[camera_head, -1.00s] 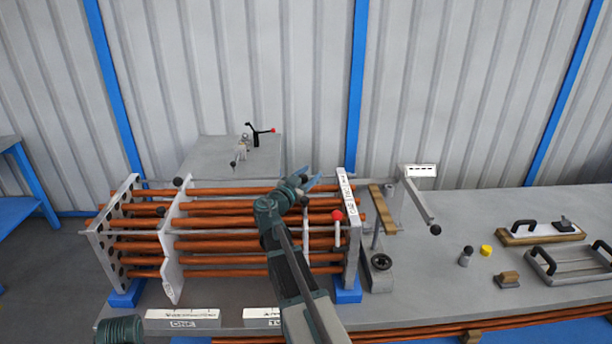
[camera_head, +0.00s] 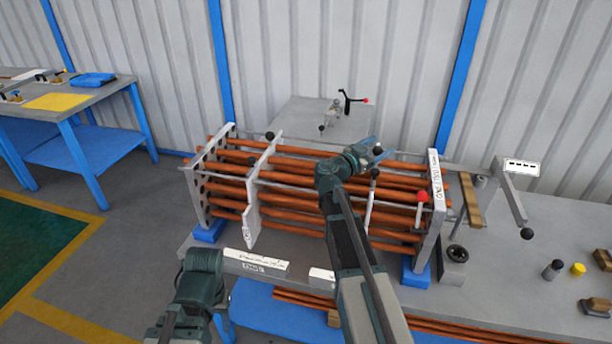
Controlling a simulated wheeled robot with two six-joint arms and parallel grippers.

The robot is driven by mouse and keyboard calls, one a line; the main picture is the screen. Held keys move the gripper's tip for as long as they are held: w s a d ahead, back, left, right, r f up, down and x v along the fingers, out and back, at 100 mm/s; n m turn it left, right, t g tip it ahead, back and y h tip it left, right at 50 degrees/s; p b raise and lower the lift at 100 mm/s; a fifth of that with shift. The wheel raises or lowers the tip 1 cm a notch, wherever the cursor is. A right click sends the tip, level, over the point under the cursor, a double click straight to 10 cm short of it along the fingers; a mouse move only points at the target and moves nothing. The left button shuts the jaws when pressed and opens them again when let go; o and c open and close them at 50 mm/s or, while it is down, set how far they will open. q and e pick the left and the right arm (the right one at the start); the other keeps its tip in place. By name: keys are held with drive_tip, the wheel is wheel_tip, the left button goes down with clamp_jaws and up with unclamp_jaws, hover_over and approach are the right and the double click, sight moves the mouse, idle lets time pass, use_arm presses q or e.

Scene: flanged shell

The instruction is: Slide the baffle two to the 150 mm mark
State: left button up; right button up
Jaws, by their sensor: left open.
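Baffle two (camera_head: 369,206) appears to be the thin white plate with a black knob on the copper tubes, right of the middle of the bundle. My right gripper (camera_head: 379,154) is just above its knob; whether the jaws touch or hold anything is unclear. Baffle one (camera_head: 255,195) is a white plate with a black knob near the left end plate (camera_head: 200,188). A white scale strip marked ONE (camera_head: 256,264) lies in front, with a second strip (camera_head: 322,276) partly behind my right arm; no 150 mm mark is readable. My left gripper (camera_head: 204,262) is lower left, apart from everything, its fingers hardly visible.
A red-knobbed part (camera_head: 422,197) stands between baffle two and the labelled right end plate (camera_head: 436,190). A crank arm (camera_head: 513,200) and wooden block (camera_head: 471,201) are farther right. A blue side table (camera_head: 82,115) is left, with open floor before it.

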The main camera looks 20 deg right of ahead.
drive_tip(key=w+a, duration=0.1)
drive_tip(key=a, duration=0.1)
drive_tip(key=w+a, duration=0.3)
drive_tip(key=a, duration=0.2)
drive_tip(key=shift+w, duration=0.4)
drive_tip(key=s+a+n, duration=0.1)
drive_tip(key=s+a, duration=0.1)
drive_tip(key=a, duration=0.3)
drive_tip(key=s+a+f+n, duration=0.1)
drive_tip(key=s+a, duration=0.2)
drive_tip(key=a, duration=0.3)
drive_tip(key=s+a+n, duration=0.2)
drive_tip(key=a, duration=0.4)
drive_tip(key=shift+s+a+f+g+y, duration=0.1)
drive_tip(key=shift+s+f+g+y, duration=0.25)
drive_tip(key=shift+s+g+y, duration=0.05)
drive_tip(key=shift+s+a+f+n, duration=0.25)
drive_tip(key=shift+s+a+n, duration=0.05)
drive_tip(key=shift+a+n, duration=0.25)
